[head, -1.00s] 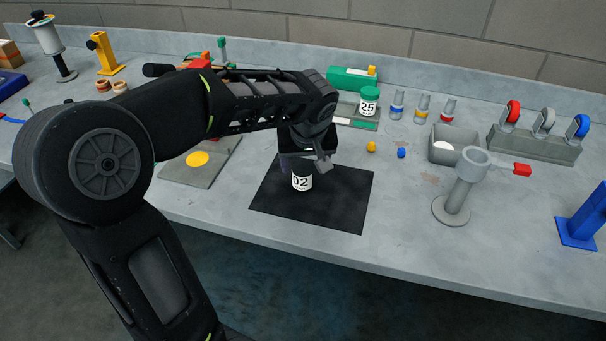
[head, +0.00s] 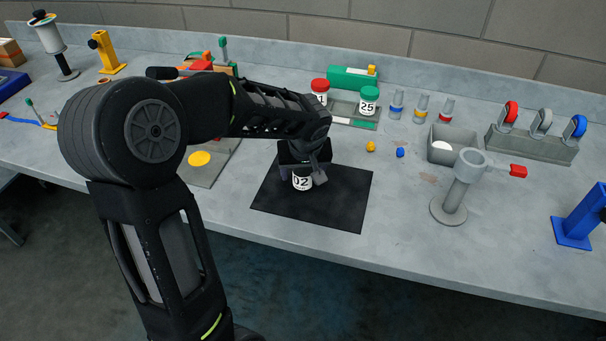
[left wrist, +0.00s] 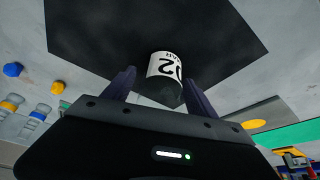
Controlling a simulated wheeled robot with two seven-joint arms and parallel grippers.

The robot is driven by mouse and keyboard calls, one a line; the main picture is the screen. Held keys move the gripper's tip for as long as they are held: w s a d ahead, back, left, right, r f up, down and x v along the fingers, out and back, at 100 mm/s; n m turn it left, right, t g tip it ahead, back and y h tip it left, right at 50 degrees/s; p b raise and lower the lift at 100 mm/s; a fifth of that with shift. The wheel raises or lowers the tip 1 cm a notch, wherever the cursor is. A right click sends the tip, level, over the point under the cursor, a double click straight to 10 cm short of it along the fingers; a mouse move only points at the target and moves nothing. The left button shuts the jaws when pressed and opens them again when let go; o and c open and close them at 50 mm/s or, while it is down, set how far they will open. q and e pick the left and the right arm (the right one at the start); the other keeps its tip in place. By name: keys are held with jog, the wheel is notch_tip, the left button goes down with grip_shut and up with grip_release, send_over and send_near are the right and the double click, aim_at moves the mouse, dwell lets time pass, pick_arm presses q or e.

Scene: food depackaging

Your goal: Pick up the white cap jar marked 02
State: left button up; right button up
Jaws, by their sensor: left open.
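The jar marked 02 (head: 302,182) stands on a black mat (head: 342,207) in the head view, its label facing me. Its cap is hidden behind my left gripper (head: 303,176), which is over the jar. In the left wrist view the jar's label (left wrist: 164,65) shows between and just beyond the two dark fingers of my left gripper (left wrist: 158,86). The fingers are spread apart, one on each side of the jar, and I see no clear contact. My right gripper is not in view.
Behind the mat stand a green-capped jar marked 25 (head: 369,100) and a red-capped jar (head: 320,91). A grey bin (head: 453,146) and a grey stand with a ring (head: 456,187) are to the right. Small yellow (head: 371,146) and blue (head: 400,152) pieces lie near the mat.

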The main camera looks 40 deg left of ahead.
pick_arm(q)
jog(key=shift+c, duration=0.4)
grip_shut()
dwell(0.5)
notch_tip(320, 180, up, 10)
jog(key=b, duration=0.1)
jog(key=shift+b, duration=0.3)
dwell(0.7)
